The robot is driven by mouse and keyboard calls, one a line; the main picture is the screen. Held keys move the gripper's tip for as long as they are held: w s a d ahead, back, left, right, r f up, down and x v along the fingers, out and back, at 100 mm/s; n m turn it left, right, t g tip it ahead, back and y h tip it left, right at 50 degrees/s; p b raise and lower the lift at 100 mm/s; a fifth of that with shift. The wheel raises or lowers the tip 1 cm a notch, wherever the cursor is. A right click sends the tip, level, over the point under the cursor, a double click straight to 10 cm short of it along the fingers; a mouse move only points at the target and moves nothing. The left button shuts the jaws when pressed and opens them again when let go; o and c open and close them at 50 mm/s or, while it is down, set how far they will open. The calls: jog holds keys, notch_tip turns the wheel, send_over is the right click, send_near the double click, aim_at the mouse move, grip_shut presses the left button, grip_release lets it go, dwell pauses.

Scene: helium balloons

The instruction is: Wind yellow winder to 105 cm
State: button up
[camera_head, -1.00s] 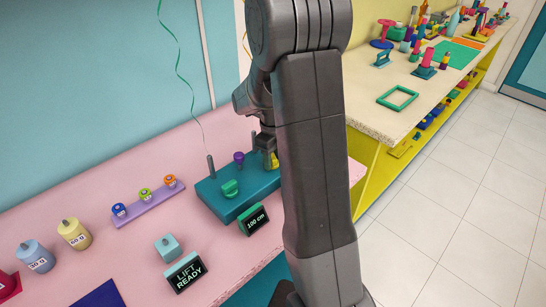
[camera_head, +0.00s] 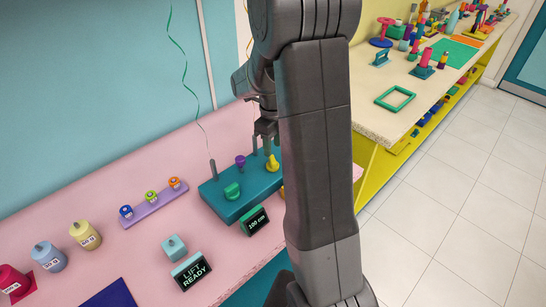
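The yellow winder (camera_head: 272,164) stands on the right part of the teal block (camera_head: 228,208), on the pink table. My gripper (camera_head: 267,143) points down just above the yellow winder. Its fingers look apart, with nothing seen between them, and the winder looks free of them. The small black display (camera_head: 256,221) at the block's front reads "100 cm". A purple winder (camera_head: 240,160) and a green winder (camera_head: 232,191) share the block.
A grey post (camera_head: 213,169) stands at the block's left with a green ribbon (camera_head: 184,62) rising from it. A "LIFT READY" sign (camera_head: 190,271), a purple rack (camera_head: 153,204) and several weights (camera_head: 85,235) are left. A cream-topped table (camera_head: 385,120) stands right.

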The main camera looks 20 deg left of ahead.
aim_at(273, 159)
jog(key=shift+f, duration=0.2)
notch_tip(273, 159, down, 7)
jog(key=b, duration=0.5)
jog(key=shift+r, duration=0.15)
jog(key=c, duration=0.7)
jog(key=shift+o, duration=0.2)
jog(key=shift+m, duration=1.8)
jog(key=o, duration=0.7)
jog(key=shift+c, duration=0.2)
notch_tip(273, 159, up, 7)
jog(key=p, duration=0.5)
jog(key=shift+r, duration=0.1)
